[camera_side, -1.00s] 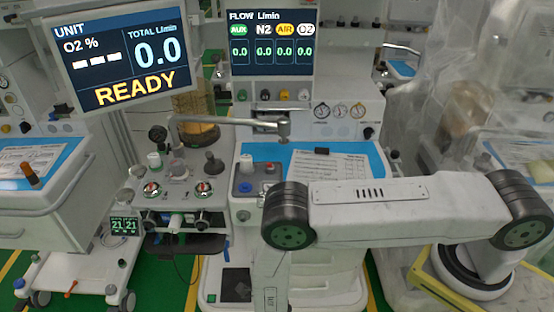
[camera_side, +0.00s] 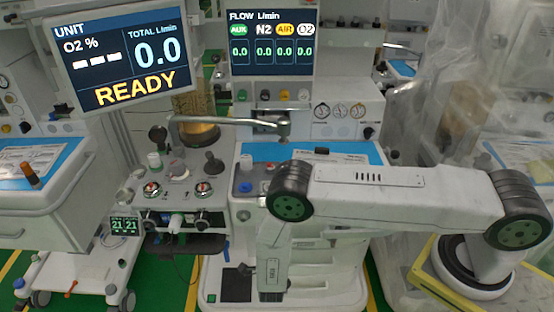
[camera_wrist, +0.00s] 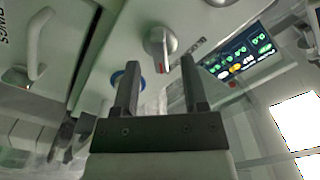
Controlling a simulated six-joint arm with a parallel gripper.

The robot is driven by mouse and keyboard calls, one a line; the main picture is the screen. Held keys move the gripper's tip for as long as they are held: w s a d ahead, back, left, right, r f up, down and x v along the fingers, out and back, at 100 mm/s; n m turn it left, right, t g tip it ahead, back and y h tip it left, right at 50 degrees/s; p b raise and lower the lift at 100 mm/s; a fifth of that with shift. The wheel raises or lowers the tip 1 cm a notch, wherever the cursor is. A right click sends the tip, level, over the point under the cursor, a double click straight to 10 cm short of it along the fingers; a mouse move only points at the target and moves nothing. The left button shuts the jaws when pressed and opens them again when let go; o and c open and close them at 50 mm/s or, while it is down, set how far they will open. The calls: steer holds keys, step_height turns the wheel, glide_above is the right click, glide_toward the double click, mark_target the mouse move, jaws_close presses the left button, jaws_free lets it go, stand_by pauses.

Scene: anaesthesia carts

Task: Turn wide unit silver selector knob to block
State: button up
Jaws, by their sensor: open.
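In the wrist view, a silver selector knob (camera_wrist: 160,45) with a red mark stands on a pale panel, just beyond my fingertips. My gripper (camera_wrist: 159,65) is open, with its two dark fingers apart. The knob shows between the fingertips, slightly above their line. The fingers look apart from it, and nothing is between them. In the side view, I cannot clearly make out the jaws below my bent arm or tell which knob is the silver one.
A blue-ringed round part (camera_wrist: 118,76) sits beside the left finger. A lit display (camera_wrist: 240,58) is at the right. In the side view, a metal swing arm (camera_side: 225,121) spans above the bench, and a papered blue worktop (camera_side: 262,152) lies behind my arm.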

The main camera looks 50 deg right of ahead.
steer(key=shift+x, duration=0.8)
jaws_close()
